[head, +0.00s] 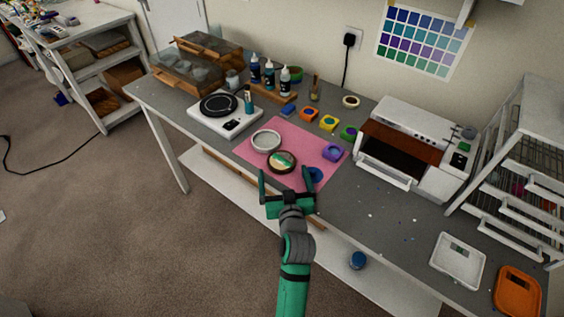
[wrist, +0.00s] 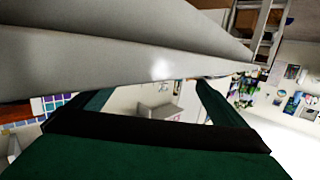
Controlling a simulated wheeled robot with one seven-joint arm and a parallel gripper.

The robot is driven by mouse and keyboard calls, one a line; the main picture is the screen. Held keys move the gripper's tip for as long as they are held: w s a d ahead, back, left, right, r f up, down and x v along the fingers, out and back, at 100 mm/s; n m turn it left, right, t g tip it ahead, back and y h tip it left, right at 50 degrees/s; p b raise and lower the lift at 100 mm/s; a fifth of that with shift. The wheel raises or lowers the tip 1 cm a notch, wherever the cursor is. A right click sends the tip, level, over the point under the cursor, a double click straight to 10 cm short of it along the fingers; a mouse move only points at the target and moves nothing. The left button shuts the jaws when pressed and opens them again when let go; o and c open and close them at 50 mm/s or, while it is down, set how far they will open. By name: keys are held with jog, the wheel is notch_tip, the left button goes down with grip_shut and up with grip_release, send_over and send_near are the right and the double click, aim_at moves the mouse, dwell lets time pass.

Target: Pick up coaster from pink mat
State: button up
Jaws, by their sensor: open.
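The pink mat (head: 252,155) lies on the grey workbench. A round coaster (head: 282,161) with a dark rim and a green and cream face lies on the mat near its front edge. A round white dish or mould (head: 266,141) sits on the mat just behind and left of it. My gripper (head: 285,177) is open and empty, its two green fingers spread at the bench's front edge, in front of the coaster in the head view. The wrist view shows my green gripper parts and a pale beam; neither mat nor coaster shows there.
A purple mould (head: 333,152) and a blue ring (head: 315,174) lie at the mat's right side. A white hotplate (head: 225,117) stands left, a white oven (head: 416,150) with its door open stands right.

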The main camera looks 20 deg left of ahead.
aim_at(281, 161)
jog(key=x, duration=0.5)
jog(key=shift+d+r, duration=0.15)
jog(key=c, duration=1.2)
jog(key=shift+o, duration=0.2)
